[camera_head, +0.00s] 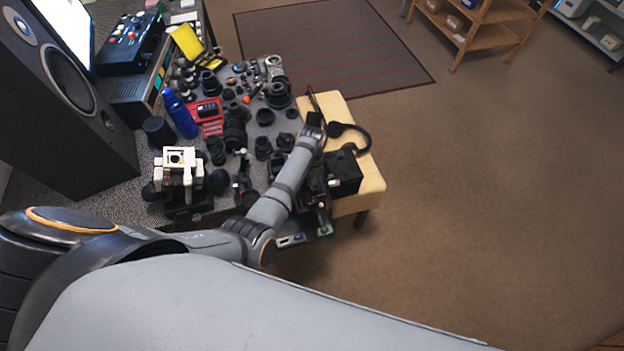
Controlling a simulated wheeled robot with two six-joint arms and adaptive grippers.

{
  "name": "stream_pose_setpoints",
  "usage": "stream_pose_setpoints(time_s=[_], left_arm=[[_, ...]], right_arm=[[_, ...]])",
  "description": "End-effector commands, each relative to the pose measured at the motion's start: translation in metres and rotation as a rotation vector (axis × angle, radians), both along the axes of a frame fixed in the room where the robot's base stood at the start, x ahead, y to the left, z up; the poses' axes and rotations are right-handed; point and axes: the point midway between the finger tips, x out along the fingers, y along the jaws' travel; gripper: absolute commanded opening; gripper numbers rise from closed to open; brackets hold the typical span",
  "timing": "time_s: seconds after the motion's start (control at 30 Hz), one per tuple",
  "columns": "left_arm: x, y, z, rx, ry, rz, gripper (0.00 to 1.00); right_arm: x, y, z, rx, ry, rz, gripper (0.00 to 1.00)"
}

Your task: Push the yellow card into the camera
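My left arm reaches in from the left across the table. Its gripper (314,120) is at the table's right edge, over the cream bench; it is small and dark, and I cannot tell whether it is open or shut. I cannot make out a yellow card for certain. A flat yellow item (187,41) stands tilted at the far left of the table, away from the gripper. A small silver and black camera-like item (273,64) stands at the table's far edge; I cannot tell whether it is the task's camera. My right gripper is not in view.
The table is crowded with several dark lenses (265,117), a red tool case (207,112), a blue bottle (180,113) and a white device (180,168). A tall speaker (68,130) stands left. The bench (370,185) holds headphones (352,131) and a black box (343,172). Open floor lies right.

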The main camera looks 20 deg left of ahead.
Motion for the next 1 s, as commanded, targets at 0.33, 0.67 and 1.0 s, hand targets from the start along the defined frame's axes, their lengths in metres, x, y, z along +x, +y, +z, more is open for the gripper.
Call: stream_pose_setpoints(time_s=[0.33,0.67,1.0], left_arm=[[0.001,0.001,0.0,0.001,-0.002,0.0,0.42],[0.002,0.0,0.008,0.001,-0.005,0.0,0.42],[0.002,0.0,0.065,0.0,-0.006,0.001,0.42]], right_arm=[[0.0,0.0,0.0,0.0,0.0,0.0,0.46],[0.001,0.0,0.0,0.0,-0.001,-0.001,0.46],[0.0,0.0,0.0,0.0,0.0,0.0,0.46]])
